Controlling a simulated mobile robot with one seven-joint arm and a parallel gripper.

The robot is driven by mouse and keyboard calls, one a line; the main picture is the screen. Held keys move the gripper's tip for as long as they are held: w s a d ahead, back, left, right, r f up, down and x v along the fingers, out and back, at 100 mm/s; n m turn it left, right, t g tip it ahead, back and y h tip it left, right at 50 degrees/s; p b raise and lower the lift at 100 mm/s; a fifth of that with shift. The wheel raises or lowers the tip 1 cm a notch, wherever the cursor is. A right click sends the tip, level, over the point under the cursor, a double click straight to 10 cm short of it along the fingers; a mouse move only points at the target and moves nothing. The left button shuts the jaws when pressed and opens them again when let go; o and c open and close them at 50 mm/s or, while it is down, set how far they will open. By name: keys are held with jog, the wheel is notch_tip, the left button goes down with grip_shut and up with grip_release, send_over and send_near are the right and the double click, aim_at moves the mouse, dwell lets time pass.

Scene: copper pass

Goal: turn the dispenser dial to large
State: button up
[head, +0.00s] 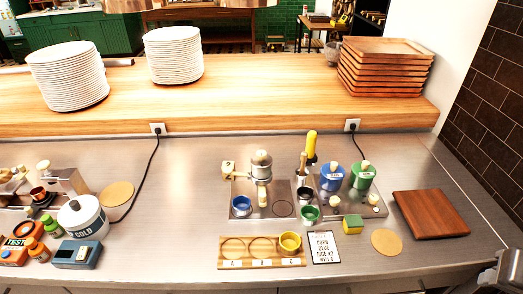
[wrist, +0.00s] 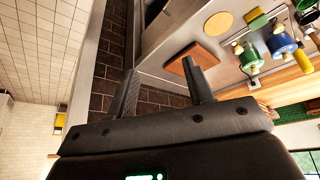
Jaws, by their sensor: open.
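A silver dispenser-like device (head: 261,163) with a wooden handle stands at the middle of the steel counter. A small tan block with a dark mark (head: 228,168) is at its left. I cannot tell which part is the dial or what its setting is. My gripper (wrist: 160,85) is open and empty in the wrist view, its fingers apart over the counter's end by the dark tiled wall. It is well away from the device. In the head view, only a grey part of my arm shows at the lower right edge.
Right of the device stand a blue canister (head: 332,177), a green canister (head: 362,177) and a yellow-handled tool (head: 311,145). A brown board (head: 431,213) lies farther right. A cup rack (head: 262,262) and a label card (head: 324,247) lie in front. Plates (head: 68,75) stand on the shelf.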

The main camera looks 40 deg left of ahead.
jog(key=w+a+r+n+g, duration=0.2)
jog(key=w+a+r+n, duration=0.3)
jog(key=w+a, duration=0.5)
jog(key=n+g, duration=0.3)
jog(key=n, duration=0.8)
send_over(261, 153)
notch_tip(261, 153, down, 2)
notch_tip(261, 153, down, 11)
jog(key=shift+r, duration=0.15)
jog(key=shift+c, duration=0.5)
jog(key=c, duration=0.9)
